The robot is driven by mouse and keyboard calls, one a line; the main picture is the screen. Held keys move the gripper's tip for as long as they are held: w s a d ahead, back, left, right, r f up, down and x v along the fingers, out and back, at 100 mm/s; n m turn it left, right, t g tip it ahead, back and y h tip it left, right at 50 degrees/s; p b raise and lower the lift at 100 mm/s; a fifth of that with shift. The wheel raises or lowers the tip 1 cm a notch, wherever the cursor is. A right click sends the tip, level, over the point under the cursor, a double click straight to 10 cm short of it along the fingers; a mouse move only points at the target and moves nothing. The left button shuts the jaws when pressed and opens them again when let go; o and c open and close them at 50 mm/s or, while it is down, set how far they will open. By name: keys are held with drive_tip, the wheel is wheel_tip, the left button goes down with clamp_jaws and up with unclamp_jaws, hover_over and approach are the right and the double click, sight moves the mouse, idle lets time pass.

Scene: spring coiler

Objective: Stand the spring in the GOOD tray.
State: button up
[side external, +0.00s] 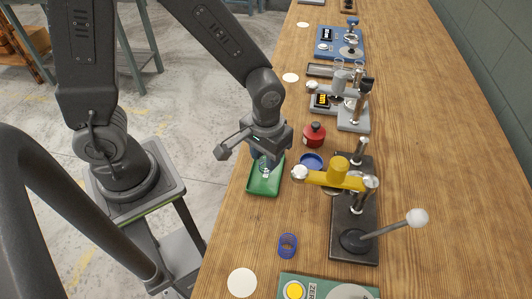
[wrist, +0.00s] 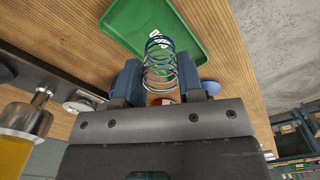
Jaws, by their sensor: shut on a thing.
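My gripper (side external: 262,156) is over the green tray (side external: 264,187) at the table's left edge. In the wrist view its blue-grey fingers are shut on a silvery wire spring (wrist: 159,64). The spring stands out lengthwise from between the fingers, and its far end overlaps the green tray (wrist: 128,22) in that view. White lettering shows on the tray, but I cannot read it fully. In the side view the spring is mostly hidden by the fingers, so I cannot tell whether it touches the tray floor.
A red round container (side external: 314,135) and a blue dish (side external: 311,161) stand close right of the tray. A lever press with a yellow arm (side external: 335,177) stands further right. A blue open cylinder (side external: 287,246) stands nearer the camera. Bare wood lies between it and the tray.

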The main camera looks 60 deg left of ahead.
drive_tip(key=shift+f, duration=0.85)
idle(0.7)
drive_tip(key=o, duration=1.1)
drive_tip(key=shift+o, duration=0.2)
drive_tip(key=shift+r, duration=4.55)
